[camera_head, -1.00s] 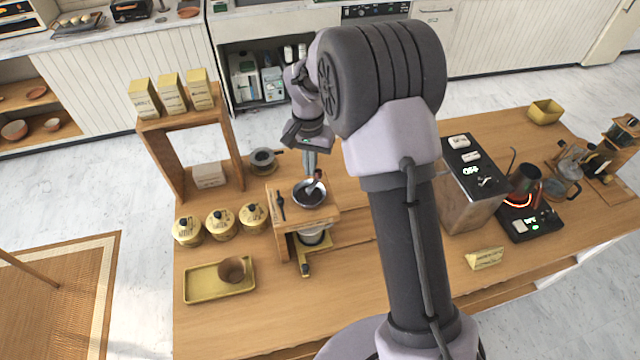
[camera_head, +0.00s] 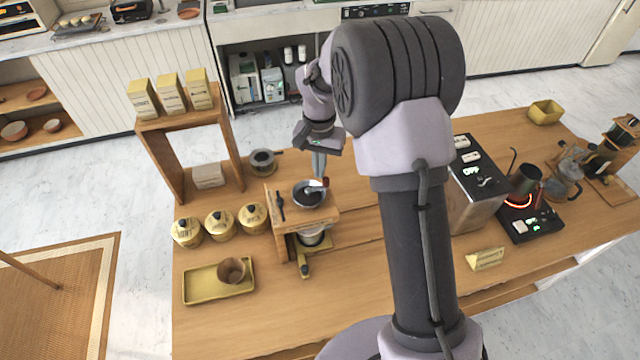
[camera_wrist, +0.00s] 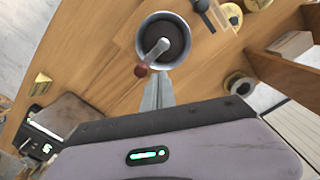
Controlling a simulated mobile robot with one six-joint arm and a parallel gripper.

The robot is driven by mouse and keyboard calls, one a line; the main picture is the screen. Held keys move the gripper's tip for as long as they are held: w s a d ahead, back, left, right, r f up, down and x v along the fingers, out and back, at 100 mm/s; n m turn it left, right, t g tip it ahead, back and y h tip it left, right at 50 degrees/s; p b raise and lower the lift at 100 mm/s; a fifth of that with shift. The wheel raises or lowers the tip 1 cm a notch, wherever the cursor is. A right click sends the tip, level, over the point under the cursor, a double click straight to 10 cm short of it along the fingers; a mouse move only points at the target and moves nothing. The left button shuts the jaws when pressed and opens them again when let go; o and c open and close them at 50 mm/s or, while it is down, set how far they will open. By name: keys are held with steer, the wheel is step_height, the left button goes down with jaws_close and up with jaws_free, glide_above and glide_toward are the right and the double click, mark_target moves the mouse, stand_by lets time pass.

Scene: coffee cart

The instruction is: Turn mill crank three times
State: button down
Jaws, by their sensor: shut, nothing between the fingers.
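The mill (camera_head: 318,216) stands on the wooden cart, with a dark round bowl top (camera_head: 307,200) full of brown grounds or beans. Its metal crank (camera_head: 314,187) reaches across the bowl to a red-brown knob (camera_head: 325,183) at the right rim. In the wrist view, the crank (camera_wrist: 153,56) runs from the bowl's middle to the knob (camera_wrist: 141,70) at lower left. My gripper (camera_head: 318,176) points down beside the knob. Its fingers are shut and empty. In the wrist view the fingertips (camera_wrist: 158,76) lie right next to the knob; I cannot tell whether they touch.
Several yellow canisters (camera_head: 220,223) stand left of the mill, with a yellow tray (camera_head: 203,290) holding a brown cup (camera_head: 231,270) in front. A wooden shelf (camera_head: 178,119) with bags is behind left.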

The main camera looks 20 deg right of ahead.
steer(key=shift+w+a+r, duration=0.1)
steer(key=shift+w, duration=0.2)
step_height(320, 180, up, 7)
steer(key=p, duration=0.5)
steer(key=s+a+f+t+y+b, duration=0.1)
steer(key=s+a+f+t+b, duration=0.1)
steer(key=s+b, duration=1.1)
steer(key=s+a+f+n+t+y+b, duration=0.1)
steer(key=s+f+b, duration=0.5)
steer(key=s+b, duration=0.7)
steer(key=s+a+t, duration=0.1)
steer(key=s+t, duration=0.1)
steer(key=shift+s+a+f+n+t, duration=0.2)
steer(key=shift+s+n+t, duration=0.1)
steer(key=shift+s+t, duration=0.1)
